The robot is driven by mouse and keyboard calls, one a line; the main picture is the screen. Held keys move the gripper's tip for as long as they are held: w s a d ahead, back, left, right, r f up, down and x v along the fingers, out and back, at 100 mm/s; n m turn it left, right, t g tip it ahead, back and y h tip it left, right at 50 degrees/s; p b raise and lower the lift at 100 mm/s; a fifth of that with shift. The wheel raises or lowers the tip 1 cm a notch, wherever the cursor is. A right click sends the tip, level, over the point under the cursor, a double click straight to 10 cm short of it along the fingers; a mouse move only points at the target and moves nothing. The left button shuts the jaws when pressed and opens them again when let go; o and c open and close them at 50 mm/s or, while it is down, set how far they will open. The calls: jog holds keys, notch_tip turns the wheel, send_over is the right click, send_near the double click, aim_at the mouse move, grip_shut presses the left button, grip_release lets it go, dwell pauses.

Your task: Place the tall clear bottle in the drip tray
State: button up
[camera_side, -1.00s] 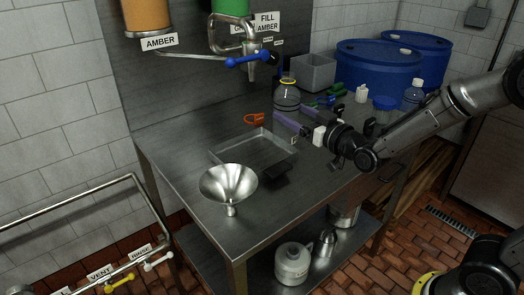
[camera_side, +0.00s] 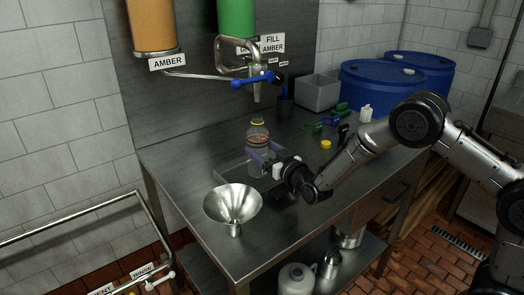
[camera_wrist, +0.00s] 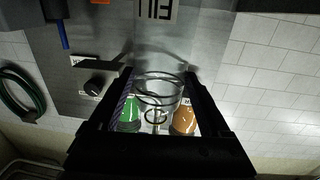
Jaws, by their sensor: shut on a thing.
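The tall clear bottle (camera_side: 258,165) has a yellow ring at its neck and stands about upright. My gripper (camera_side: 263,154) is shut on its body from the right. In the wrist view the clear bottle (camera_wrist: 158,92) shows as see-through rings between the two dark fingers of my gripper (camera_wrist: 158,78). The drip tray (camera_side: 232,167) is a shallow steel tray on the bench. The bottle is at the tray, over its right part. My gripper hides part of the tray, and I cannot tell whether the bottle's base touches the tray floor.
A steel funnel (camera_side: 233,205) stands close in front of the tray. A tap with a blue handle (camera_side: 252,80) hangs above and behind. A grey bin (camera_side: 317,92), a yellow cap (camera_side: 326,145) and a white bottle (camera_side: 365,114) are to the right. Blue drums (camera_side: 382,90) stand behind the bench.

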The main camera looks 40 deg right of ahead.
jog(key=shift+f, duration=0.75)
jog(key=shift+f, duration=0.15)
jog(key=o, duration=1.4)
jog(key=shift+r, duration=0.2)
jog(key=s, duration=1.2)
jog(key=s+r+g+y, duration=0.2)
jog(key=s+r+g, duration=0.4)
jog(key=s+r, duration=0.2)
jog(key=s+g, duration=0.2)
jog(key=s, duration=0.6)
jog(key=s+d+g, duration=0.1)
jog(key=s+g, duration=0.1)
jog(key=s, duration=0.6)
jog(key=s+d+n+g, duration=0.1)
jog(key=s+g, duration=0.1)
jog(key=s, duration=0.6)
jog(key=shift+d+r+h, duration=0.1)
jog(key=shift+r+h, duration=0.15)
jog(key=shift+h, duration=0.15)
